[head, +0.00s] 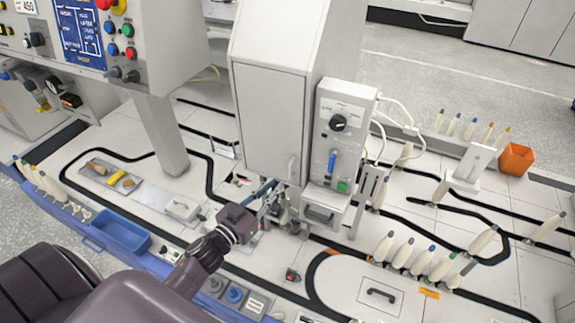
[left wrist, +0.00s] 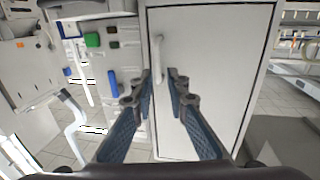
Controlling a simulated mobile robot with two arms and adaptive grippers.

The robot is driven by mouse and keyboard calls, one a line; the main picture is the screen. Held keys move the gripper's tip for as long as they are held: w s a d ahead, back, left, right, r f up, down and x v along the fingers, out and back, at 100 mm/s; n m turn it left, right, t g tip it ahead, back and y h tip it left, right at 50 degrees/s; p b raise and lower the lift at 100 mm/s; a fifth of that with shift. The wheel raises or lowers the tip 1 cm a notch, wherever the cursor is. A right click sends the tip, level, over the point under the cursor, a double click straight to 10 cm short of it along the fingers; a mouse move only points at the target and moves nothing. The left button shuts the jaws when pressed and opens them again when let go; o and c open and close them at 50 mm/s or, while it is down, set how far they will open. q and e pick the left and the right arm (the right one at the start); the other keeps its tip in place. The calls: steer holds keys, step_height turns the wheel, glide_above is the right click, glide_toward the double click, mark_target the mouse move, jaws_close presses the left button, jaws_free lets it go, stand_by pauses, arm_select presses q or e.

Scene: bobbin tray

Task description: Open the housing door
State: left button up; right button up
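The housing door (head: 268,115) is a flat, light grey panel on the front of a tall cabinet. It looks closed, flush with its frame. Its bar handle (head: 291,168) is near the lower right corner. In the left wrist view the door (left wrist: 205,75) appears upside down and its pale handle (left wrist: 157,58) shows clearly. My left gripper (head: 272,187) is just below and in front of the handle. In the left wrist view its fingers (left wrist: 160,73) are apart, with the handle's end appearing between the tips. I see no contact. My right gripper is not in view.
A control box (head: 342,140) with a knob, blue switch and green button stands right of the door. A column (head: 160,135) stands to the left. Several bobbins (head: 418,258) stand at the right. A blue bin (head: 121,232) sits at the front edge.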

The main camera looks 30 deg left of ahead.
mark_target(289, 179)
arm_select(q)
steer(key=w, duration=0.2)
steer(key=w+d, duration=0.1)
steer(key=w, duration=0.4)
steer(key=shift+w+d+r, duration=0.25)
steer(key=shift+w+r, duration=0.1)
steer(key=shift+w, duration=0.05)
jaws_close()
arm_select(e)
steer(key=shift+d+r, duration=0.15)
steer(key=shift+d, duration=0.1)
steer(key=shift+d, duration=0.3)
